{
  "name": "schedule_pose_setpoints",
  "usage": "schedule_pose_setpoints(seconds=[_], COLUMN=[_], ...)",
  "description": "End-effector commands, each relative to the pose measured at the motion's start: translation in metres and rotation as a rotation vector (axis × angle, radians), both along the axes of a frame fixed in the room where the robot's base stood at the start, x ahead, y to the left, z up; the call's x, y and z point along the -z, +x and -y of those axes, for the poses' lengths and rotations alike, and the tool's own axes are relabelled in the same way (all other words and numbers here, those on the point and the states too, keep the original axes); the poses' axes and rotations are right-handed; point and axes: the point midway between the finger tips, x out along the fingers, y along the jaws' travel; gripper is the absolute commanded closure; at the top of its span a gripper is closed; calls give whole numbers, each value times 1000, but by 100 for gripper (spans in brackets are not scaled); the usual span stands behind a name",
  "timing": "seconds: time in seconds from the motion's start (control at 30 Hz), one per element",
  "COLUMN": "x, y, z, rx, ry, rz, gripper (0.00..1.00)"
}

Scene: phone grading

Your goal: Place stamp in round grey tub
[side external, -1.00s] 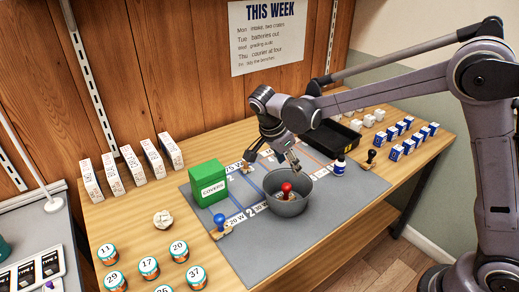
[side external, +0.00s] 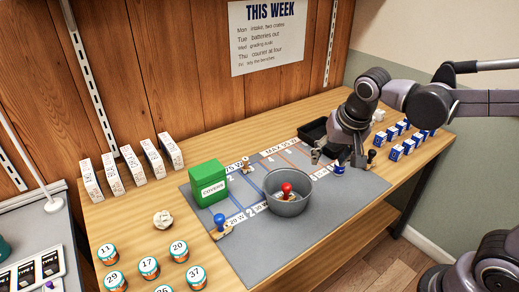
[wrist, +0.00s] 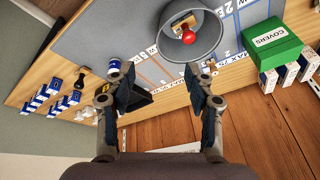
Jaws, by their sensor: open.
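A stamp with a red knob (side external: 287,188) stands inside the round grey tub (side external: 290,207) on the grey mat. In the wrist view the stamp's red knob (wrist: 189,38) shows within the tub (wrist: 205,48). My gripper (side external: 334,152) is open, to the right of the tub, near a small blue-and-white bottle (side external: 339,167) and a black tray. A stamp with a black handle (side external: 371,157) stands just right of the gripper. A stamp with a blue knob (side external: 220,221) stands on the left of the mat. In the wrist view nothing shows between the fingers (wrist: 158,84).
A green covers box (side external: 208,184) stands left of the tub. The black tray (side external: 313,131) is partly hidden by my gripper. Small blue-and-white boxes (side external: 408,147) stand at the right, numbered jars (side external: 149,268) at the front left. The mat in front of the tub is clear.

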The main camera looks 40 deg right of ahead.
Motion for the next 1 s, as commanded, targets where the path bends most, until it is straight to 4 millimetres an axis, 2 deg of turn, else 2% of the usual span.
schedule_pose_setpoints(seconds=[0.03,0.2,0.4,0.6,1.0], x=[-1,1,8,12,13], y=[-11,-39,-63,-71,-72], z=[2,5,5,5,5], rx=[-58,-276,-474,-563,-573], ry=[-6,-52,-127,-173,-179], rz=[20,101,188,229,233], gripper=[46,46,46,46,46])
